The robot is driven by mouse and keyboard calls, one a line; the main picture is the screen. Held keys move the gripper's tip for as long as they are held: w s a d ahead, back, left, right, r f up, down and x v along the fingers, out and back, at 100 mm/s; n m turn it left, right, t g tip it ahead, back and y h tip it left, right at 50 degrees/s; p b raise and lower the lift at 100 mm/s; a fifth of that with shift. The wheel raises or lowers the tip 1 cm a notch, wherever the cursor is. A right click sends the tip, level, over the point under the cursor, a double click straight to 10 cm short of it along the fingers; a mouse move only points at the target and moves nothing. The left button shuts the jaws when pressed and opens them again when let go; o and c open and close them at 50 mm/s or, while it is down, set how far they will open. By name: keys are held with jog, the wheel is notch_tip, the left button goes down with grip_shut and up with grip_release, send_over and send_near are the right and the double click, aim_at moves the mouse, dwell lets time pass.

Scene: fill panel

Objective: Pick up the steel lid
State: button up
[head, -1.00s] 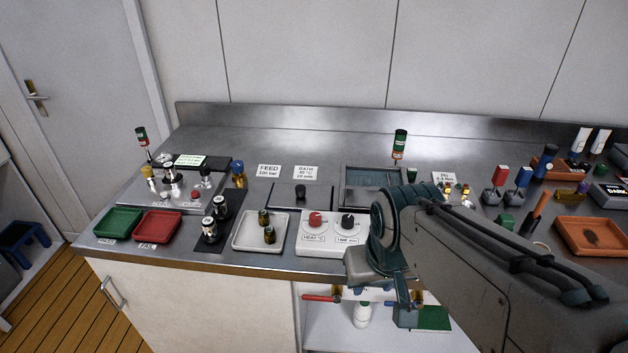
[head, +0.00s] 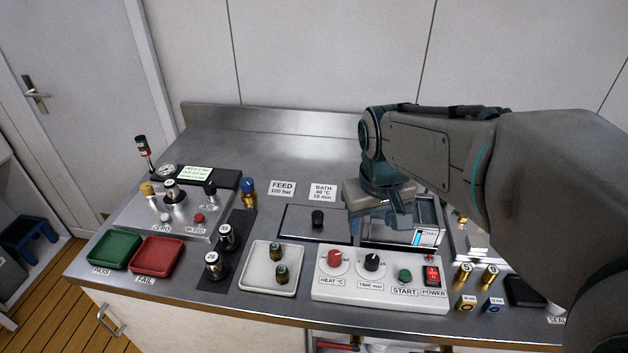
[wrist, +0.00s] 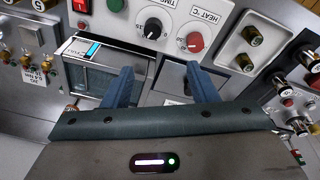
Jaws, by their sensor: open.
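The steel lid (head: 296,224) is a flat dark rectangular plate with a black knob (head: 317,218). It lies on the bench to the left of the open bath (head: 395,243). My gripper (head: 397,220) is open and empty, above the bath and to the right of the lid. In the wrist view the fingers of my gripper (wrist: 162,88) are spread apart. The lid (wrist: 172,80) shows partly between and behind the fingers there, and its knob is mostly hidden by the right finger. The bath (wrist: 105,75) shows at the left finger.
A white control box (head: 380,290) with knobs stands in front of the lid and bath. A white tray (head: 255,284) with brass fittings is to the left. Small FEED and BATH signs (head: 323,191) stand behind the lid. The back of the bench is clear.

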jog(key=w+a+r+n+g+p, duration=0.15)
jog(key=w+a, duration=0.25)
jog(key=w, duration=0.5)
jog(key=n+p, duration=0.3)
send_over(317, 214)
jog(key=shift+g, duration=0.25)
jog(key=f, duration=1)
jog(key=shift+w+d+f, duration=0.1)
jog(key=shift+d+f, duration=0.25)
jog(key=shift+s+a+f+p, duration=0.15)
jog(key=shift+f+p, duration=0.35)
jog(key=shift+f, duration=0.9)
jog(key=shift+s+a+f+p, duration=0.15)
jog(key=shift+f+p, duration=0.3)
jog(key=shift+f, duration=0.9)
jog(key=shift+w, duration=0.1)
jog(key=c, duration=1.1)
